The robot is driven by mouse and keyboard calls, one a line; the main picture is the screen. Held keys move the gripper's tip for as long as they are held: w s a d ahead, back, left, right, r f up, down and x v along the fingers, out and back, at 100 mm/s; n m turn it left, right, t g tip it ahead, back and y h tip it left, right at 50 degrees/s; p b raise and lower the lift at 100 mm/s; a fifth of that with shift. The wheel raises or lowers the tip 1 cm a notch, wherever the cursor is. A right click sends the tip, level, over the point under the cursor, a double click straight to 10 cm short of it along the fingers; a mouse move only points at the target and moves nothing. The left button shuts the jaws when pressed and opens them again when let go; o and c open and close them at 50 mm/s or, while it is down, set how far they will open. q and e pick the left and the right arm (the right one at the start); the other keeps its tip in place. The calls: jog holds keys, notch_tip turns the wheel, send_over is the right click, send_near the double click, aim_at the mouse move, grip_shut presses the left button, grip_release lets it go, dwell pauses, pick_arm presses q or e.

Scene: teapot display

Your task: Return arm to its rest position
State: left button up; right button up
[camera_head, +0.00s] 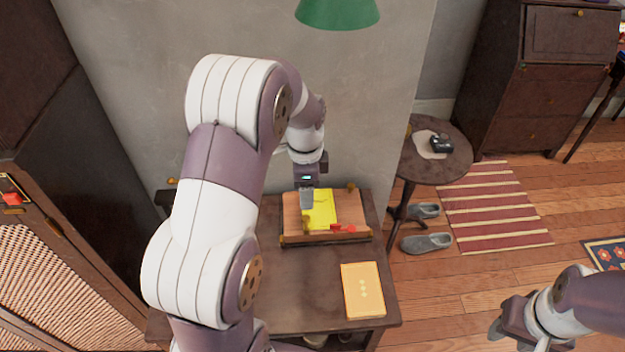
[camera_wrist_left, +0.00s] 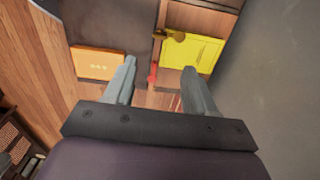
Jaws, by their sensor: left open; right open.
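My left arm reaches across the desk in the head view. The yellow item (camera_wrist_left: 205,54) shows beyond the right finger there. My right gripper (camera_head: 500,330) is at the lower right, over the floor and apart from the furniture. It is open, and nothing shows in it.
The desk (camera_head: 295,310) also bears an orange-yellow book (camera_head: 362,288); a small red object (camera_head: 345,229) is on the board. A green lampshade (camera_head: 338,12) hangs above. A round table (camera_head: 450,168) stands right, with slippers (camera_head: 427,243) beside it. A wall is close behind the desk.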

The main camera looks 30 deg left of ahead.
pick_arm(q)
jog(key=s+d+r+n, duration=0.1)
jog(key=s+d+n, duration=0.3)
jog(key=s, duration=0.3)
jog(key=s+d+r+n+t, duration=0.1)
jog(key=s+d+n, duration=0.3)
jog(key=s+n, duration=0.3)
jog(key=shift+d+r+n+p, duration=0.2)
jog(key=shift+d+n+p, duration=0.05)
jog(key=shift+n+p, duration=0.1)
jog(key=shift+s, duration=0.1)
